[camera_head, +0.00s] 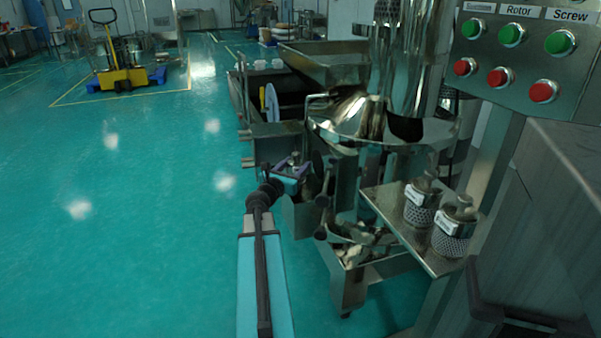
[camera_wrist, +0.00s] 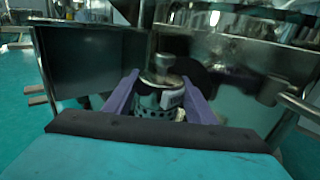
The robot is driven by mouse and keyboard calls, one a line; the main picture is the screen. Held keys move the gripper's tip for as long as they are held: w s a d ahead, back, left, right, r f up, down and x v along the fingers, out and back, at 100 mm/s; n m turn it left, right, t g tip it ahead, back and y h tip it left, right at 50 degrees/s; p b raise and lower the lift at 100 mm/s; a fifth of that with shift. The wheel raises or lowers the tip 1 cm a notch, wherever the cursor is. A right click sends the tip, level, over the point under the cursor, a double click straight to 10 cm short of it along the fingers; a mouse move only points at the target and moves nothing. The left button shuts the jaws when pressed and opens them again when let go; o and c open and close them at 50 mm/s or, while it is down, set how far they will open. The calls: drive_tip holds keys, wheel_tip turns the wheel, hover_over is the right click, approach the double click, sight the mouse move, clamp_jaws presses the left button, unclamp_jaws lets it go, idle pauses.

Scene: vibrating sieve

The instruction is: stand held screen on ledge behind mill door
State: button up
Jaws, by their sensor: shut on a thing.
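My gripper (camera_wrist: 160,100) has purple fingers closed on the held screen (camera_wrist: 160,90). The screen is a short perforated metal cylinder with a metal cap, a knob on top and a white label, held upright. In the head view, my gripper (camera_head: 292,168) is beside the mill (camera_head: 340,185), and only the screen's top shows between the fingers. In the wrist view, a dark square metal panel (camera_wrist: 85,65) stands left of the screen; it may be the mill door, but I cannot tell. The shiny mill body is behind and right of the screen. I cannot make out the ledge.
Two similar screens, one nearer (camera_head: 454,232) and one farther (camera_head: 420,205), stand on a metal shelf (camera_head: 385,200) at the right. A button panel (camera_head: 525,50) hangs at upper right. A metal hopper (camera_head: 325,65) rises behind. The green floor on the left is open.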

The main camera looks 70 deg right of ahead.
sight(300, 161)
drive_tip(key=shift+s+d+f, duration=0.15)
drive_tip(key=shift+d, duration=1.65)
drive_tip(key=shift+f+b, duration=1.2)
drive_tip(key=shift+f, duration=0.6)
drive_tip(key=shift+f, duration=0.1)
drive_tip(key=o, duration=1)
drive_tip(key=shift+o, duration=0.2)
